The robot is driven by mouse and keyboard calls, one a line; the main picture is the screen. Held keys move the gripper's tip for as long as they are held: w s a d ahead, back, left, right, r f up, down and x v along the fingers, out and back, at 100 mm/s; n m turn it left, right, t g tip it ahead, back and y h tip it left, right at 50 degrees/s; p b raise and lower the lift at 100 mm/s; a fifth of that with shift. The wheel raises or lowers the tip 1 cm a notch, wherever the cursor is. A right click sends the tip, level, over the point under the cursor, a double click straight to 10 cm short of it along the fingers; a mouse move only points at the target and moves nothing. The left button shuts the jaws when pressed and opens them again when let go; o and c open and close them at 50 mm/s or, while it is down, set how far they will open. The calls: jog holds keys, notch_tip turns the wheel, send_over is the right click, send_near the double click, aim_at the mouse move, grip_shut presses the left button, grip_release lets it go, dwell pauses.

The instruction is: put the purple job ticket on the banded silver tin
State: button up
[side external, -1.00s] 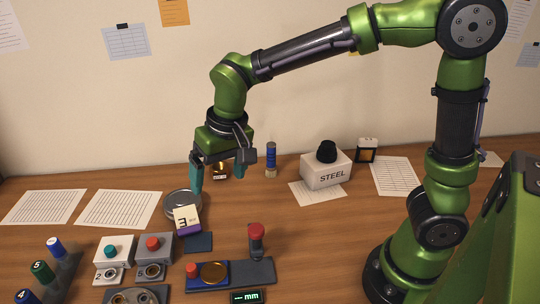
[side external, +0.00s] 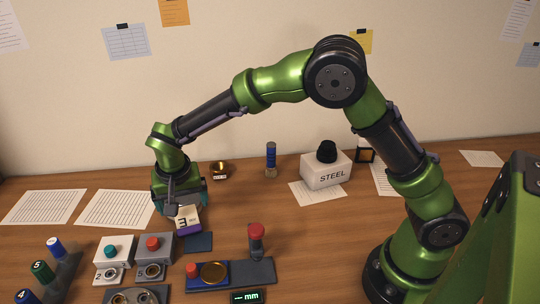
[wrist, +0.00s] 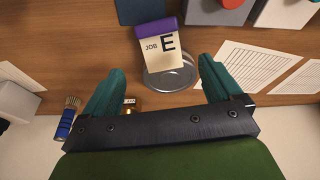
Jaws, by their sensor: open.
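The job ticket (side external: 186,219), a cream card with a purple band and a large letter, is in front of my gripper in the side view. In the wrist view the ticket (wrist: 162,48) reads "JOB E" and overlaps part of the round silver tin (wrist: 172,78). I cannot tell whether it rests on the tin or just beside it. The tin is largely hidden behind my gripper in the side view. My gripper (wrist: 162,66) is open and empty, its teal fingers apart on either side of the tin and ticket in the wrist view.
Button boxes (side external: 154,246) stand in front. Paper sheets (side external: 114,208) lie to the left.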

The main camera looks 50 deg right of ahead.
aim_at(187, 220)
jog(key=shift+x, duration=3.5)
jog(key=shift+s+a, duration=0.1)
jog(key=shift+a, duration=0.1)
jog(key=c, duration=1.2)
notch_tip(187, 220, up, 9)
jog(key=s+d+r+n, duration=0.2)
jog(key=s+d, duration=0.2)
jog(key=d, duration=0.1)
jog(key=s+d+r+n+y, duration=0.1)
jog(key=s+d+r+n, duration=0.1)
jog(key=d, duration=0.4)
jog(key=s+d+r+n, duration=0.2)
jog(key=s+d+r, duration=0.2)
jog(key=s+d, duration=0.1)
jog(key=shift+s+d+r+n+t+y, duration=0.15)
jog(key=shift+s+n+t+y, duration=0.2)
jog(key=shift+s, duration=0.25)
